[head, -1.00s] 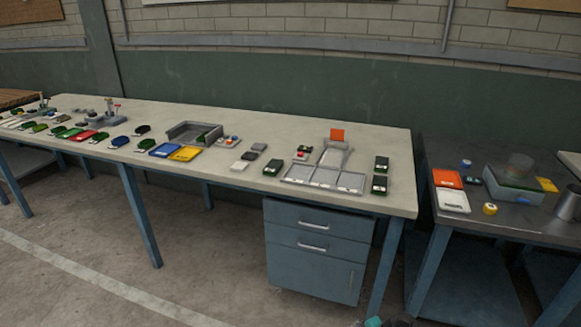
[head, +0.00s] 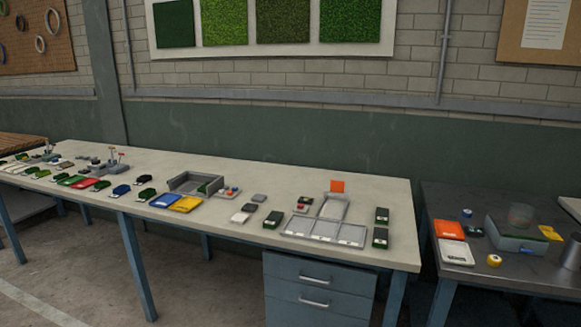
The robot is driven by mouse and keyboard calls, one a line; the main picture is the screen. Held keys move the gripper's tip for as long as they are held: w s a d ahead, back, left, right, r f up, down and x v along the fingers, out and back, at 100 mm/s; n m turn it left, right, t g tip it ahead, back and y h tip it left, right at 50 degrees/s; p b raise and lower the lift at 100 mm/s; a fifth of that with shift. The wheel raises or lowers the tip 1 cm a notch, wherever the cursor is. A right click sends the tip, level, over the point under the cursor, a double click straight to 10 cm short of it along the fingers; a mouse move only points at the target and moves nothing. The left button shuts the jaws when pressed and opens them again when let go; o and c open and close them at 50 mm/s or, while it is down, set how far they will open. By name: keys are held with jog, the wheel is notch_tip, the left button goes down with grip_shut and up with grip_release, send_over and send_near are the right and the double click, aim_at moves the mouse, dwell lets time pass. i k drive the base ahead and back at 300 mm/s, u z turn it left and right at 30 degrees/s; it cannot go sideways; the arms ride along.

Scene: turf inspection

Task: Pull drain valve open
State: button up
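I cannot make out a drain valve for certain at this distance. A small blue part (head: 526,250) shows on the box's front. At the far left of the long bench, a grey fixture (head: 117,167) carries thin upright parts with red tips. My gripper is not in view.
The long pale bench (head: 300,180) holds turf samples, a blue tray (head: 165,201), a yellow tray (head: 187,204), a grey open box (head: 195,183) and a sectioned tray (head: 323,232). A drawer cabinet (head: 318,285) stands below. An orange tray (head: 449,229) and yellow roll (head: 494,261) lie beside the grey box.

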aim_at(524, 249)
jog(key=z, duration=4)
jog(key=i, duration=0.1)
jog(key=u, duration=2.75)
